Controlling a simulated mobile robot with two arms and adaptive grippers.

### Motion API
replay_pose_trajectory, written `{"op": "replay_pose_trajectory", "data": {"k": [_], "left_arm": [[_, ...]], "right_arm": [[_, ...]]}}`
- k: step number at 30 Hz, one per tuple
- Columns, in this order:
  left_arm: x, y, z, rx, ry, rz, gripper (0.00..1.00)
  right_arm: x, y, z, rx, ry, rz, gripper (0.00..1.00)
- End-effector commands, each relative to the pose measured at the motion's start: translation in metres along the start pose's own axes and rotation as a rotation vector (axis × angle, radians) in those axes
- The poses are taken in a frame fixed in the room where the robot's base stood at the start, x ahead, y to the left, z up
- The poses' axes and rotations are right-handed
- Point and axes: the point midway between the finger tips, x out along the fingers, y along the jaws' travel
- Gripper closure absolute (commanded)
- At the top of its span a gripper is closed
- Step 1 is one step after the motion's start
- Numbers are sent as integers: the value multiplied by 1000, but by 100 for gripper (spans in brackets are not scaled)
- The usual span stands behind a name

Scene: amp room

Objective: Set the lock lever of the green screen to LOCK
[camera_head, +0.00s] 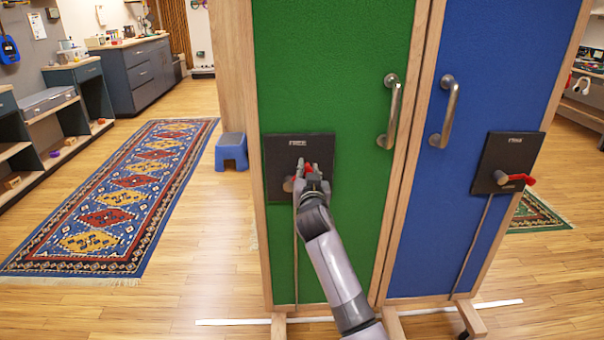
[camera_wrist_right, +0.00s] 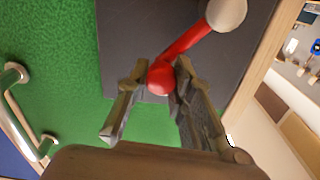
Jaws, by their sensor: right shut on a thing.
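The green screen (camera_head: 340,80) stands upright in front of me with a dark lock plate (camera_head: 285,150) near its left edge. The plate reads FREE at its top. The red lock lever (camera_head: 308,168) is mostly hidden behind my right gripper (camera_head: 313,172) in the head view. In the right wrist view the red lever (camera_wrist_right: 188,42) runs from a pale round pivot (camera_wrist_right: 227,12) to a red knob. My right gripper (camera_wrist_right: 157,88) is shut on that knob, with a finger on each side. My left gripper is not in view.
A blue screen (camera_head: 475,100) with its own FREE plate (camera_head: 508,160) and red lever (camera_head: 522,179) stands to the right. Metal handles (camera_head: 391,110) face me on both screens. A blue stool (camera_head: 231,150) and a patterned rug (camera_head: 125,195) lie left.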

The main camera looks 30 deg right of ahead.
Motion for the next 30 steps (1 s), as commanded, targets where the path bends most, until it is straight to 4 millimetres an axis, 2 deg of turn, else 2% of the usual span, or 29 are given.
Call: {"op": "replay_pose_trajectory", "data": {"k": [6, 12, 21, 30], "left_arm": [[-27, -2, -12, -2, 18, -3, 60], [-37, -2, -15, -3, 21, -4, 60], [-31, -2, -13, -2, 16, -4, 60], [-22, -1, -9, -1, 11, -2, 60]], "right_arm": [[1, 16, 13, 209, -2, 5, 100], [1, 25, 23, 398, -1, 4, 100], [1, 33, 38, 637, 1, 2, 100], [1, 36, 47, 778, 3, -1, 100]]}}
